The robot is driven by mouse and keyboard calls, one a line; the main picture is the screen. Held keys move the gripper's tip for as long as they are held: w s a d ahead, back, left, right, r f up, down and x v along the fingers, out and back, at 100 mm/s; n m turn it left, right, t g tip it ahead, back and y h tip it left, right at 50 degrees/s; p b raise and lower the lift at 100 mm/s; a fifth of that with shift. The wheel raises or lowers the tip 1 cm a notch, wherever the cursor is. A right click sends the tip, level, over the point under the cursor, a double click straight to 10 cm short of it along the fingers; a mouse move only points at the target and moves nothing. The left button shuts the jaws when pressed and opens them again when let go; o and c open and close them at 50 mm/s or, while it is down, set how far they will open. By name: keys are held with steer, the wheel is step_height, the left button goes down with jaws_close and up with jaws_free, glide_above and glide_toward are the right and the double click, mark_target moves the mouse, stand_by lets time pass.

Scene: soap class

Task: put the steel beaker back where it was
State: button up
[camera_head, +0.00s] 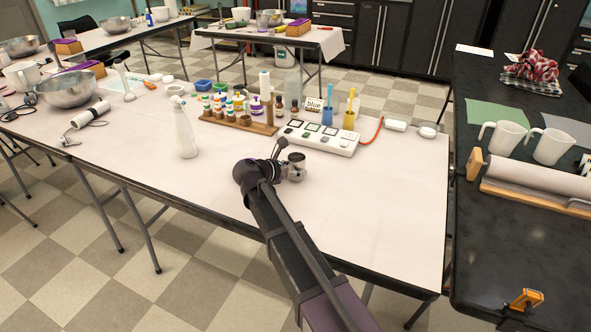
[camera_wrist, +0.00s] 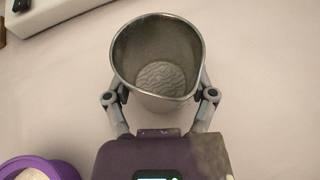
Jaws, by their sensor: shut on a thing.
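The steel beaker (camera_head: 296,168) is a small grey metal cup with a pouring lip, upright over the white-covered table (camera_head: 390,210). In the wrist view I look down into the beaker (camera_wrist: 158,62); its inside looks empty, with a rippled pattern on the bottom. My gripper (camera_wrist: 158,92) is shut on the beaker, one finger on each side. In the head view my gripper (camera_head: 284,170) is partly hidden behind my arm. I cannot tell whether the beaker's base touches the table.
Behind the beaker are a white multi-station plate (camera_head: 318,138) and a wooden rack of bottles (camera_head: 238,123). A white spray bottle (camera_head: 183,130) stands to the left. A purple-rimmed container (camera_wrist: 38,170) shows at lower left in the wrist view. The table's right front is clear.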

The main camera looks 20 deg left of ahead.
steer(key=shift+f, duration=0.2)
steer(key=o, duration=1.2)
steer(key=shift+r, duration=0.1)
steer(key=shift+c, duration=0.2)
steer(key=shift+r, duration=0.1)
steer(key=shift+r, duration=0.15)
steer(key=shift+s+a+r, duration=0.15)
steer(key=shift+s+a, duration=0.05)
steer(key=shift+s, duration=0.15)
steer(key=p+v, duration=0.4)
steer(key=v, duration=0.7)
